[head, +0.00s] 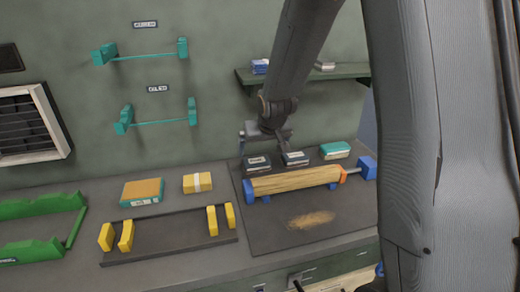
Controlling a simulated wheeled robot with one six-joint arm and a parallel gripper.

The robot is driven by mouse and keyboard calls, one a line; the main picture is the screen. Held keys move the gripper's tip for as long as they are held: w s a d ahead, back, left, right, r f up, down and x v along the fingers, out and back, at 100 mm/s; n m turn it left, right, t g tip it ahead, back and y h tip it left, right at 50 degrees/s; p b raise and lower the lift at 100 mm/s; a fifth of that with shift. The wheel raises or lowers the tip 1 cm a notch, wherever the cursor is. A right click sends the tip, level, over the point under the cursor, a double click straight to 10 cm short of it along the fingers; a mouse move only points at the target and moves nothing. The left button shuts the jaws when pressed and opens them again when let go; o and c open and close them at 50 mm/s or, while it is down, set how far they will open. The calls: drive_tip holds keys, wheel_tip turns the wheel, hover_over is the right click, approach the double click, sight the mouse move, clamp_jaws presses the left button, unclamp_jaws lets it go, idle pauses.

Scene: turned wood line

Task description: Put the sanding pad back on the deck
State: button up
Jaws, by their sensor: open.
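Which block is the sanding pad is not certain. A block with a tan top and teal sides (143,191) lies on the bench left of the middle. A teal block with a pale band (335,150) lies at the back right. The dark mat (340,228) under the cylinder may be the deck. My gripper (266,146) is open above the back of the mat, near the dark blocks; its fingertips are small and partly unclear.
A yellow block with a white band (197,182) lies beside the tan-topped block. A dark rail with yellow uprights (170,241) and a green cradle (40,205) stand left. Blue end supports (249,192) hold the cylinder. A shelf (345,73) is above. My arm hides the right side.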

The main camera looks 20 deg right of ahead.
drive_tip(key=s+g, duration=0.4)
drive_tip(key=s, duration=2.1)
drive_tip(key=shift+s+r+g, duration=0.3)
drive_tip(key=shift+r+g, duration=0.05)
drive_tip(key=shift+g, duration=0.05)
wheel_tip(320, 180, down, 3)
drive_tip(key=shift+b, duration=1.1)
